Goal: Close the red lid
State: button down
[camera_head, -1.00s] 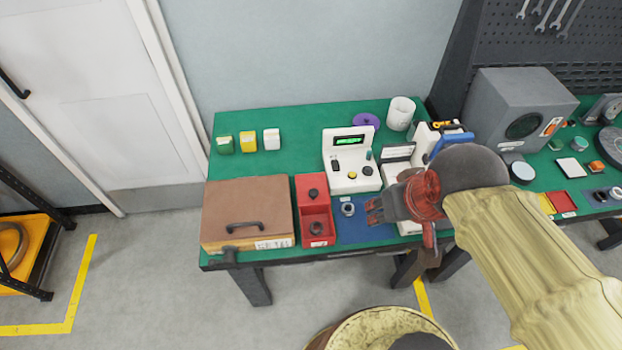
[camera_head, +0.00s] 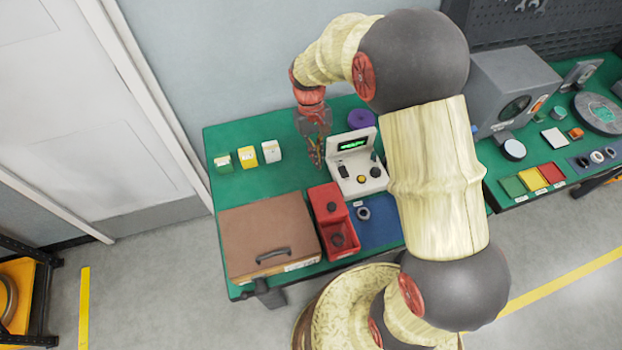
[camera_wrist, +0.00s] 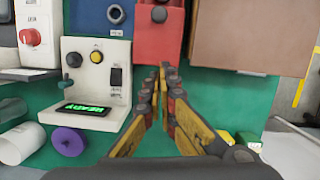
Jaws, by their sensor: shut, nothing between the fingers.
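The red box (camera_head: 338,240) stands near the table's front edge; its front part is open with a dark round part inside. The red lid (camera_head: 326,203), with a dark knob, is at the box's back end, off the open front part; its exact tilt is hard to tell. In the wrist view the lid's red face (camera_wrist: 158,45) lies just past my fingertips. My gripper (camera_head: 318,163) points down behind the lid, left of the white tester. Its fingers (camera_wrist: 163,70) are shut and empty, and appear apart from the lid.
A brown case (camera_head: 265,230) stands close left of the red box. The white tester (camera_head: 358,165) with a lit screen is close right of my gripper. A blue mat (camera_head: 378,236) with a ring lies right of the box.

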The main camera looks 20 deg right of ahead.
jog(key=b, duration=0.2)
send_near(327, 201)
jog(key=w+f, duration=0.1)
jog(key=f, duration=0.1)
jog(key=w+f, duration=0.1)
jog(key=shift+w+a+f, duration=0.2)
jog(key=shift+w+f, duration=0.15)
jog(key=shift+f, duration=0.05)
jog(key=s, duration=0.3)
jog(key=shift+d+f, duration=0.2)
jog(key=shift+d, duration=0.05)
jog(key=shift+s+f, duration=0.15)
jog(key=shift+s, duration=0.25)
